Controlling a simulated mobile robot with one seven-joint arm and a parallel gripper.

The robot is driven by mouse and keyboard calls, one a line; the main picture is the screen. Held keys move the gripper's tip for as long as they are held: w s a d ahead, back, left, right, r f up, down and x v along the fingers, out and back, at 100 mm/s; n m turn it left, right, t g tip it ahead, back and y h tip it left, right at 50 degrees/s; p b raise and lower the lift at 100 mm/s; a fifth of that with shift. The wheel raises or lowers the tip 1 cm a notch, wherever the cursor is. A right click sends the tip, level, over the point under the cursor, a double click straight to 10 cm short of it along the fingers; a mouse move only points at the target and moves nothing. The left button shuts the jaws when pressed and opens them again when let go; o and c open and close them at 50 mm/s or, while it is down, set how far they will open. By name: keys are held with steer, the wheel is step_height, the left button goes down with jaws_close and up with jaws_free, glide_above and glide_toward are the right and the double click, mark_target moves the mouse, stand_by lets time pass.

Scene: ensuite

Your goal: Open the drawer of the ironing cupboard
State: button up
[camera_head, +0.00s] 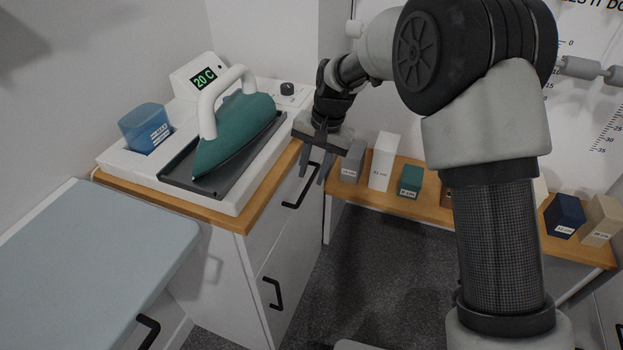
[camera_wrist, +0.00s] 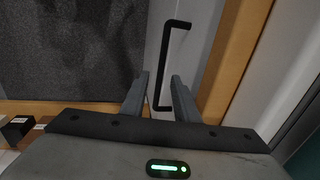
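The ironing cupboard (camera_head: 236,275) is a white cabinet with a wooden top at the left. Its upper drawer front (camera_head: 284,196) carries a black bar handle (camera_head: 299,198), and the drawer looks closed. The handle also shows in the wrist view (camera_wrist: 168,50), running between and beyond the two fingertips. My gripper (camera_head: 314,178) is open in front of the drawer front, with its fingers pointing down toward the handle. In the wrist view my gripper's fingers (camera_wrist: 160,77) stand apart on either side of the handle's line. I cannot tell whether they touch it.
A teal iron (camera_head: 236,132) rests on a white station with a blue water tank (camera_head: 145,128) on the cupboard top. A second black handle (camera_head: 273,293) is lower on the front. A low wooden shelf (camera_head: 430,209) with labelled blocks stands behind. Grey floor (camera_head: 365,270) is clear.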

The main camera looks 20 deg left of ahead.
steer(key=shift+a+f, duration=0.2)
steer(key=shift+f, duration=0.7)
steer(key=shift+c, duration=0.3)
jaws_close()
steer(key=shift+d, duration=0.15)
steer(key=s+d+p, duration=0.1)
steer(key=d, duration=2.1)
steer(key=shift+s, duration=0.35)
steer(key=shift+o, duration=0.3)
jaws_free()
